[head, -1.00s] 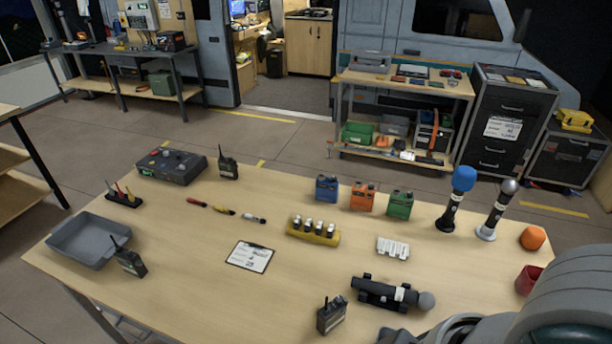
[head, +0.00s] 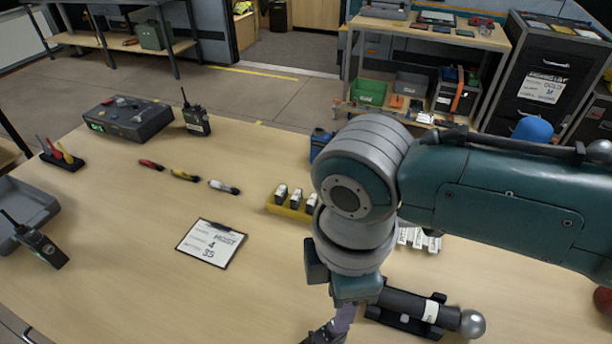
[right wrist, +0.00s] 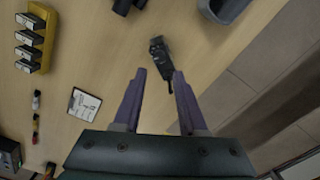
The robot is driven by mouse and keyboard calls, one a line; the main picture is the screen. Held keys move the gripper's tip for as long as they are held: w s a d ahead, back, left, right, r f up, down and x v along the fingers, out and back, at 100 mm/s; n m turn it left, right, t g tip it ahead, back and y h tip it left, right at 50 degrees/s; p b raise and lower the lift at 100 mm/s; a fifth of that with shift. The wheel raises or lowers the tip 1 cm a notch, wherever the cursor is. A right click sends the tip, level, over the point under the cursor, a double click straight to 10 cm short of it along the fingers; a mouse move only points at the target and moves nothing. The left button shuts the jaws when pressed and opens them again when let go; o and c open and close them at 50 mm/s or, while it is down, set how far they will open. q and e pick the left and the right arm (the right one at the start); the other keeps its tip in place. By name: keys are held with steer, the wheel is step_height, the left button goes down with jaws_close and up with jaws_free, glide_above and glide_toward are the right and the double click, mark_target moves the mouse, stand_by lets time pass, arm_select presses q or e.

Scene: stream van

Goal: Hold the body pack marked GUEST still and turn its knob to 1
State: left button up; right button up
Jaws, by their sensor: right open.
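Three dark body packs with antennas are on the table; I cannot read a GUEST mark on any. One (head: 196,122) stands at the back beside a grey box. One (head: 42,246) leans at the left, by the grey tray. The front one (head: 322,335) is mostly cut off at the bottom of the head view; it shows whole in the right wrist view (right wrist: 160,52). My right gripper (head: 340,328) points down at this front pack. Its purple fingers (right wrist: 159,80) are open and empty, with the pack just beyond the tips. Its knob is too small to tell. My left gripper is not in view.
A clipboard (head: 211,243) lies mid-table. A black microphone in a cradle (head: 415,308) lies close right of my gripper. A yellow battery block (head: 288,211) is partly behind my right arm. The grey tray (head: 30,203) is at the left. The table between clipboard and front edge is clear.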

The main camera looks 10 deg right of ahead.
step_height(320, 180, down, 5)
steer(key=n+b, duration=0.3)
steer(key=b, duration=0.2)
steer(key=shift+f, duration=0.1)
arm_select(q)
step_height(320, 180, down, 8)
steer(key=b, duration=0.2)
arm_select(e)
steer(key=n, duration=0.3)
steer(key=shift+w, duration=0.1)
step_height(320, 180, up, 4)
steer(key=m+p, duration=0.1)
steer(key=p, duration=0.2)
steer(key=shift+f+p, duration=0.25)
steer(key=shift+p, duration=0.15)
arm_select(q)
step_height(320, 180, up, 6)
steer(key=p, duration=0.2)
arm_select(e)
steer(key=shift+r+m, duration=0.6)
steer(key=shift+m, duration=0.4)
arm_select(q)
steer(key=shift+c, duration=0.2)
